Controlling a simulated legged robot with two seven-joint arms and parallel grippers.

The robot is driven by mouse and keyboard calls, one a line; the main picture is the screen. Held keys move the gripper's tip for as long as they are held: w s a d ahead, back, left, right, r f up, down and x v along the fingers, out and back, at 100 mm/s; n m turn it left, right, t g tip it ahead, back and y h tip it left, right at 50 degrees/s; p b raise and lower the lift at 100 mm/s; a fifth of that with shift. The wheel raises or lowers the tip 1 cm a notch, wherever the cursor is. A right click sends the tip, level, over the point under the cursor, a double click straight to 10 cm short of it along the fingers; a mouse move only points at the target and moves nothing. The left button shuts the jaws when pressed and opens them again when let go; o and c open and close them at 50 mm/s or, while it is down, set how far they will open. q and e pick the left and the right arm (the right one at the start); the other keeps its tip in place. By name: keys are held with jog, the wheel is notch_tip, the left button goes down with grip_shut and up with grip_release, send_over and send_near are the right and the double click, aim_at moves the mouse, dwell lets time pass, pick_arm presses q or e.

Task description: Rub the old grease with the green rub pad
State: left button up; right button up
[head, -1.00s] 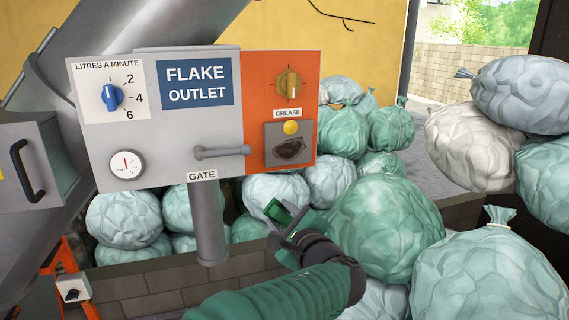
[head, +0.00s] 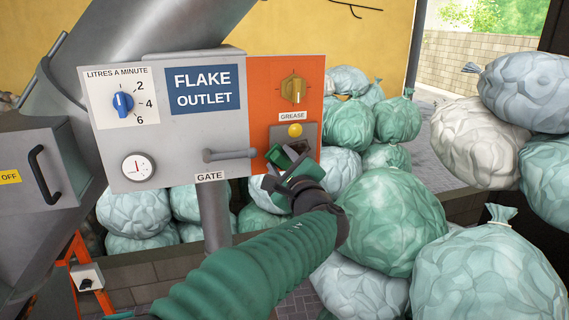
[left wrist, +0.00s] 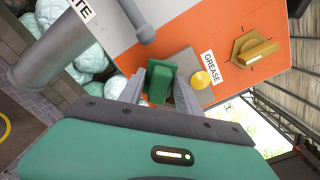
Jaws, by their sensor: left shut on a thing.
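The grey plate (head: 309,134) under the GREASE label is on the orange panel, with a yellow button at its top. A sliver of the dark old grease (head: 299,145) shows on it; the rest is hidden behind my gripper and pad. My left gripper (head: 288,172) is shut on the green rub pad (head: 276,156), held in front of the plate's lower left. In the left wrist view the pad (left wrist: 160,83) sits between the fingers, over the grey plate (left wrist: 182,62), and hides the grease. I cannot tell whether the pad touches it. My right gripper is out of view.
The gate handle (head: 230,154) sticks out just left of the pad. A yellow knob (head: 293,89) is above the plate, and a blue dial (head: 123,103) is at the left. Bulging green bags (head: 393,222) crowd the right side and the space below the panel.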

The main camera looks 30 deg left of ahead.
pick_arm(q)
jog(key=shift+d+r, duration=0.1)
jog(key=shift+d, duration=0.5)
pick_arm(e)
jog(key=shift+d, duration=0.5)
pick_arm(q)
jog(key=shift+a, duration=0.15)
jog(key=shift+w+a, duration=0.25)
jog(key=shift+a, duration=0.35)
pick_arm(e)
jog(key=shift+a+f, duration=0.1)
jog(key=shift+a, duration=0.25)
pick_arm(q)
jog(key=shift+w, duration=0.25)
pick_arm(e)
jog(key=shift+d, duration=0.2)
pick_arm(q)
jog(key=shift+w+a, duration=0.15)
jog(key=shift+a, duration=0.05)
